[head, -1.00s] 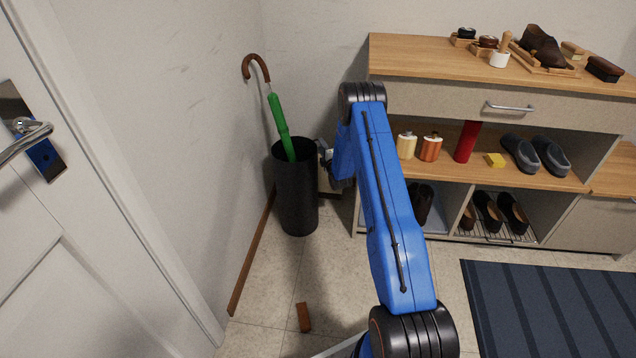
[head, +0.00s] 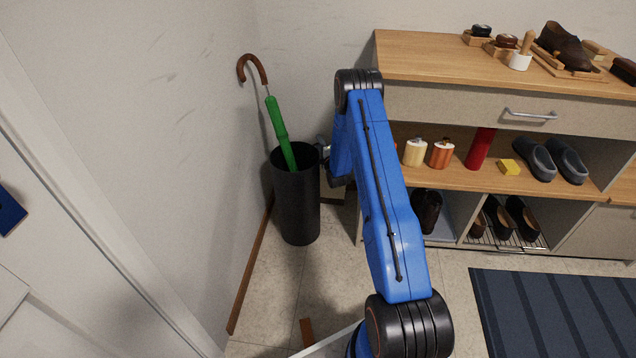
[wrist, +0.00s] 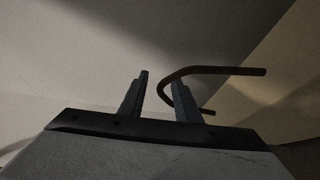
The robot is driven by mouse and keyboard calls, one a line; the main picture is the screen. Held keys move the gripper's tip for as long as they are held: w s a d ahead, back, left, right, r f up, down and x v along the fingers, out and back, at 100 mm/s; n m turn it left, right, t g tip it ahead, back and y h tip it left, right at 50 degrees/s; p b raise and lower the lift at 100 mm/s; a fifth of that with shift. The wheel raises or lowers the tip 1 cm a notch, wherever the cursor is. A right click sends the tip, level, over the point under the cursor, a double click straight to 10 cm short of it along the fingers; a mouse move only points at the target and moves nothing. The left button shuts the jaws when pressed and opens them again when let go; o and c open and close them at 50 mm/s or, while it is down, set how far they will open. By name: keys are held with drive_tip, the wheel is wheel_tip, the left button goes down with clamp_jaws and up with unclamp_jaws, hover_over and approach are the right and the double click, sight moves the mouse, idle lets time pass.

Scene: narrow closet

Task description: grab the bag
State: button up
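No bag shows clearly in the head view. A small pale tan patch (head: 332,190) shows low between the black bin and the cabinet, mostly hidden by my arm; I cannot tell whether it is the bag. My gripper (head: 324,156) is partly hidden beside the bin's right rim, behind my blue arm.
A black bin (head: 298,205) holds a green umbrella (head: 278,122) with a brown hooked handle near the left wall. The wooden-topped cabinet (head: 440,65) with shoes and flasks stands right of my arm. A wood piece (head: 307,330) lies on the floor. A dark striped mat (head: 550,310) lies right.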

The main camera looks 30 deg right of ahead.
drive_tip(key=shift+a, duration=0.1)
clamp_jaws()
drive_tip(key=shift+r, duration=0.15)
idle(1.2)
